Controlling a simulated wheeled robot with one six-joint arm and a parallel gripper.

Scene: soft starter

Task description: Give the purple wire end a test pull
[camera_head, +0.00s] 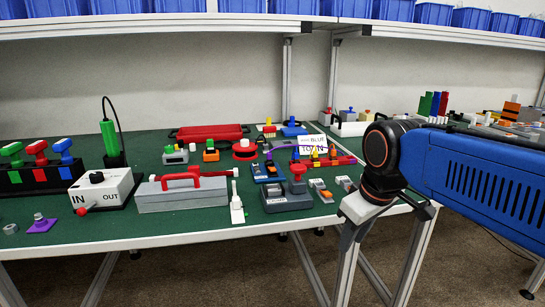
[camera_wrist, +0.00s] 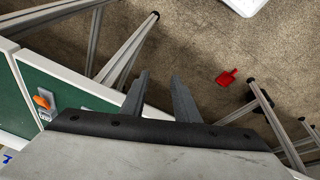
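A slim purple curved piece (camera_head: 284,143) lies at the back middle of the green table in the head view. It is small there, and I cannot tell whether it is the purple wire end. A flat purple piece with a grey knob (camera_head: 41,225) sits at the table's front left. A dark grey device with a red knob (camera_head: 287,198) stands near the front edge. My gripper (camera_wrist: 160,75) is open and empty in the wrist view, its fingers apart over the floor beyond the table edge. No purple wire shows in the wrist view.
The green table (camera_head: 120,223) holds a grey toolbox with a red handle (camera_head: 182,195), a white IN/OUT box (camera_head: 100,189) and a sign (camera_head: 312,145). An orange-topped grey block (camera_wrist: 45,103) sits near the edge. A red dustpan (camera_wrist: 227,76) lies on the floor. Blue bins (camera_head: 240,5) line the shelf above.

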